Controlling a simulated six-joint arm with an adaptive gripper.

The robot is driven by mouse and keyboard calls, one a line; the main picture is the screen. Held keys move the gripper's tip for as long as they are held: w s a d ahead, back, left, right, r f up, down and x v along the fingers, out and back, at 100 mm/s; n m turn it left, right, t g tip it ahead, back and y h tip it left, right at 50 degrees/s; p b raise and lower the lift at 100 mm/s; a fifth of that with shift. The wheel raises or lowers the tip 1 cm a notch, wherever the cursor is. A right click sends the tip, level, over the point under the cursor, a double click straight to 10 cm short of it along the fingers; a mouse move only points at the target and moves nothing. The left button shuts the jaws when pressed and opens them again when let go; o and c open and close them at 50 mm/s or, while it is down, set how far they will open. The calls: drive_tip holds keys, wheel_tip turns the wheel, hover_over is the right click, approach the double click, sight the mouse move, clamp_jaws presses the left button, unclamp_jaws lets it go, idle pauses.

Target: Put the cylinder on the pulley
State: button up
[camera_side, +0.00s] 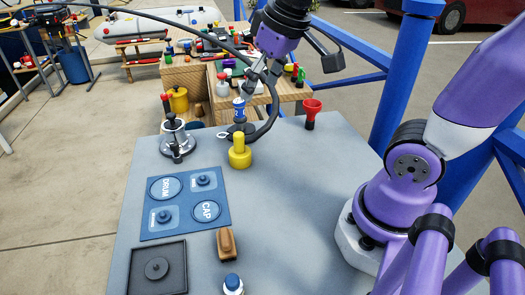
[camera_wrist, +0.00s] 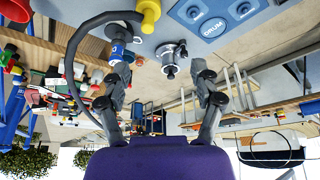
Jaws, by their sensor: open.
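A yellow stepped cylinder (camera_side: 239,154), with a narrow post on a wider base, stands upright on the grey table; it also shows at the top of the wrist view (camera_wrist: 149,12). A blue-and-white upright piece (camera_side: 239,110) stands on a dark base behind it, and in the wrist view (camera_wrist: 119,48) it appears beside the left fingertip. A silver winch-like piece (camera_side: 176,138) with a red-tipped handle stands to the left. None is clearly marked as the pulley. My gripper (camera_side: 260,84) is open and empty, above the table's far edge; its spread fingers show in the wrist view (camera_wrist: 160,72).
A blue mat (camera_side: 185,228) labelled DRUM and CAP lies in front, with a black tray (camera_side: 134,269), brown block (camera_side: 226,244) and blue-topped piece (camera_side: 232,285) nearby. A red funnel-like piece (camera_side: 312,110) stands at the far edge. The table's middle right is clear.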

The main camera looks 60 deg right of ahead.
drive_tip(key=s+a+f+t, duration=0.1)
drive_tip(key=s+a+f, duration=0.1)
drive_tip(key=s+f, duration=0.2)
drive_tip(key=shift+s+n, duration=0.4)
drive_tip(key=shift+s, duration=0.15)
